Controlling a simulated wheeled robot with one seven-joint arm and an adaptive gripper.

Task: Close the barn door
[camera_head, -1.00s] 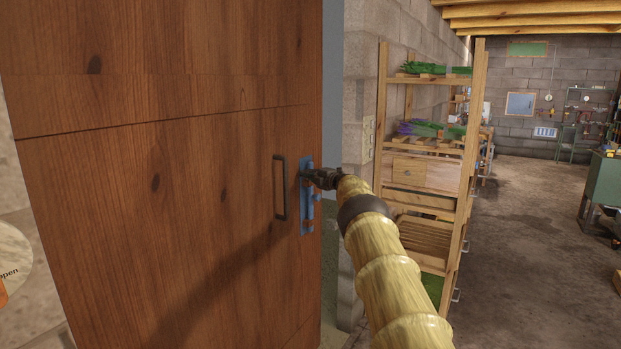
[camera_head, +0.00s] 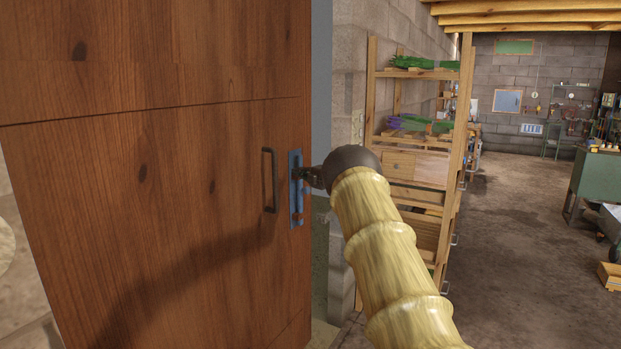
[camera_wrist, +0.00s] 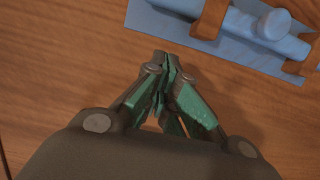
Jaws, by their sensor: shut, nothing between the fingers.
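The wooden barn door (camera_head: 150,190) fills the left of the head view, with a gap to the block wall at its right edge. A dark bar handle (camera_head: 270,180) is fixed near that edge. A blue bolt latch (camera_head: 296,200) is beside the handle; it also shows at the top right of the wrist view (camera_wrist: 270,28). My gripper (camera_head: 298,174) is at the upper part of the latch in the head view. In the wrist view my gripper (camera_wrist: 165,62) is shut and empty against the wood, just below and left of the latch. Whether the fingertips touch the door I cannot tell.
A wooden shelf rack (camera_head: 463,150) with green and purple herb bundles stands right of the door, by the block wall (camera_head: 347,90). The concrete floor (camera_head: 530,230) is open to the right. A green cabinet (camera_head: 597,180) stands at the far right.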

